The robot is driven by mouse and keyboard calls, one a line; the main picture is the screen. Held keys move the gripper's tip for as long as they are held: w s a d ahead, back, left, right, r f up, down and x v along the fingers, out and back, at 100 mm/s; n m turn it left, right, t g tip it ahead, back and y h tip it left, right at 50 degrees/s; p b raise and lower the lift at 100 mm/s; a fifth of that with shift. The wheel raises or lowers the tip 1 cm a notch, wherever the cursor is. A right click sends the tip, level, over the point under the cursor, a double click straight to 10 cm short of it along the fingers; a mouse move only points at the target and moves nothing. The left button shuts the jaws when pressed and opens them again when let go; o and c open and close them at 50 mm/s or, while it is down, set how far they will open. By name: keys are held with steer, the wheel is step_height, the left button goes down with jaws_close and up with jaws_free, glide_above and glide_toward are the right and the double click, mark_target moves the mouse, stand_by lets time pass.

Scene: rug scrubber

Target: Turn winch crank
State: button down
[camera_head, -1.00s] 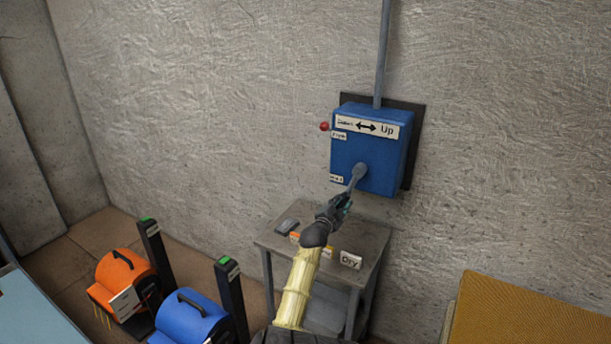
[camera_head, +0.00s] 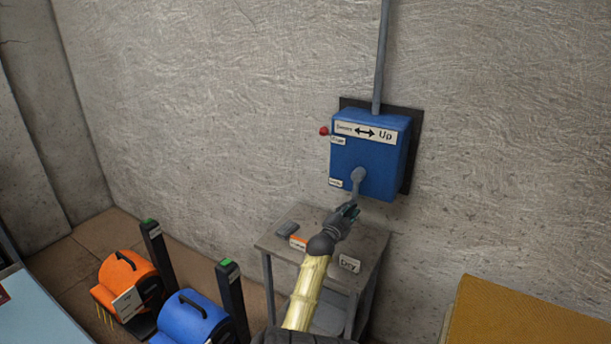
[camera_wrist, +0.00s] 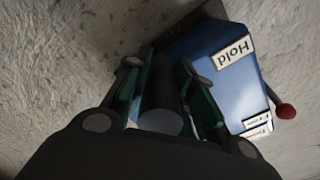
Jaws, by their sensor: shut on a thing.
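The winch is a blue box (camera_head: 372,150) on a dark wall plate, with a label showing a double arrow and "Up". Its grey crank (camera_head: 357,181) hangs almost straight down from the hub on the box's front. My gripper (camera_head: 348,209) is at the lower end of the crank, in front of the box's lower edge. In the wrist view, my gripper's fingers (camera_wrist: 160,95) are shut around the dark cylindrical crank handle (camera_wrist: 160,113). The blue box (camera_wrist: 205,55) with a "Hold" label is behind it.
A red knob (camera_head: 324,131) sticks out at the box's left. A grey side table (camera_head: 375,243) with a "Dry" sign stands below. Orange (camera_head: 127,277) and blue (camera_head: 188,322) machines are at lower left. A yellow-brown rug (camera_head: 530,315) lies at lower right.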

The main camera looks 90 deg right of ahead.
steer(key=shift+s+a+f, duration=0.1)
steer(key=shift+s+f, duration=0.1)
steer(key=shift+f, duration=0.15)
steer(key=c, duration=1.2)
jaws_free()
steer(key=shift+o, duration=0.2)
steer(key=shift+w+r, duration=0.1)
steer(key=shift+r, duration=0.05)
steer(key=shift+w+d, duration=0.15)
steer(key=shift+d, duration=0.05)
steer(key=shift+r, duration=0.1)
steer(key=v, duration=1.2)
